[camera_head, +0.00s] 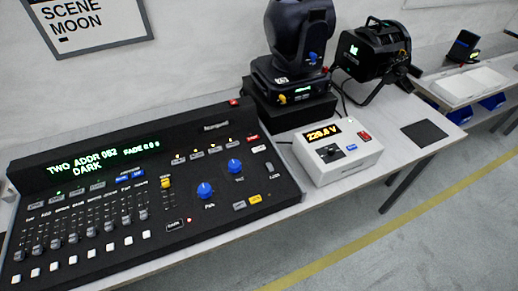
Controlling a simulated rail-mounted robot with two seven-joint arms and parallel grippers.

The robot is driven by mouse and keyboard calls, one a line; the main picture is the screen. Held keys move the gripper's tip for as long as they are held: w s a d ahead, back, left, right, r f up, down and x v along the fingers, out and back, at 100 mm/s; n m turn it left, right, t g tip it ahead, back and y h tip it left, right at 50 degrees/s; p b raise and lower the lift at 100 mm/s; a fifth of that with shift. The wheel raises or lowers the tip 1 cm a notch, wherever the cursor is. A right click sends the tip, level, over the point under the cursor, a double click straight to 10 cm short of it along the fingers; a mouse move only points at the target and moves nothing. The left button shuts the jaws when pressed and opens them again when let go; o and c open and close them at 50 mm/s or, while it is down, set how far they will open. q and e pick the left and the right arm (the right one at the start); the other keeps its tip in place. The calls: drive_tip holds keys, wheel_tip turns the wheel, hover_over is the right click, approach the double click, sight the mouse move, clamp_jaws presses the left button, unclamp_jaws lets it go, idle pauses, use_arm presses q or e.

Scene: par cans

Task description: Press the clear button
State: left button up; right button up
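A black lighting console (110,245) fills the left and middle of the table, tilted in the view. The labels are too small to read surely, so I cannot tell which one is the clear button. Neither of my grippers is in view.
A white box (338,160) with an amber display reading about "220.0 V" stands right of the console. Behind it are a moving-head light (300,40) on a black base and a black par can (375,55). A black mat (424,132) lies on the table's right end.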

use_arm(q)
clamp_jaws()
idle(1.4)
